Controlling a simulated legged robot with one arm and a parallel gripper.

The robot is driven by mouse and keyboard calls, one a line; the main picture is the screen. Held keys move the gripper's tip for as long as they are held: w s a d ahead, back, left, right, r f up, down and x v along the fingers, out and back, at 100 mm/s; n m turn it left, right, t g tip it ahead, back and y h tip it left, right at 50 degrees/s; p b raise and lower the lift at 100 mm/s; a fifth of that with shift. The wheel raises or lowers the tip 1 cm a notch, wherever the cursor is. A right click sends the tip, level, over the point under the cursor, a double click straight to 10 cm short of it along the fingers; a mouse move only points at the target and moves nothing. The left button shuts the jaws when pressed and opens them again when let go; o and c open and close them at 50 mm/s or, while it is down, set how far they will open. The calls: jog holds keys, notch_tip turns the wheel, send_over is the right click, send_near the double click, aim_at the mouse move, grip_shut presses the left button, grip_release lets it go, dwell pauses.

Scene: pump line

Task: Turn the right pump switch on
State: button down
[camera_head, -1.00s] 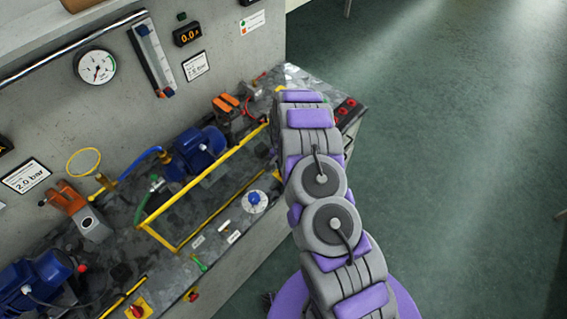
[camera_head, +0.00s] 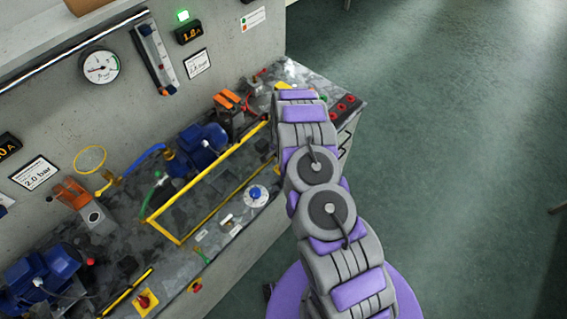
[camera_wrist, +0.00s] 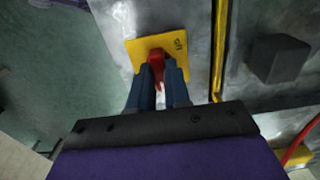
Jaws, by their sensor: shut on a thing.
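The red switch handle (camera_wrist: 156,64) stands on a yellow plate (camera_wrist: 140,50) in the wrist view. My gripper (camera_wrist: 162,72) is shut on this handle, one dark blue finger on each side. A small label on the plate is hard to read. In the head view my arm hides the gripper and this switch. The right blue pump (camera_head: 205,142) sits behind a yellow rail. On the wall above, a green lamp (camera_head: 183,15) is lit, and the display (camera_head: 188,34) under it shows about 1.8 A.
A second yellow plate with a red switch (camera_head: 146,300) is at the bench's front left, near the left blue pump (camera_head: 42,272). The yellow rail (camera_head: 200,200) crosses the bench. A pressure gauge (camera_head: 100,66) hangs on the wall.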

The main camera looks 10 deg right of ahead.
jog(key=c, duration=1.1)
grip_release()
notch_tip(320, 180, up, 17)
jog(key=shift+w+a+r, duration=0.1)
jog(key=shift+r, duration=0.1)
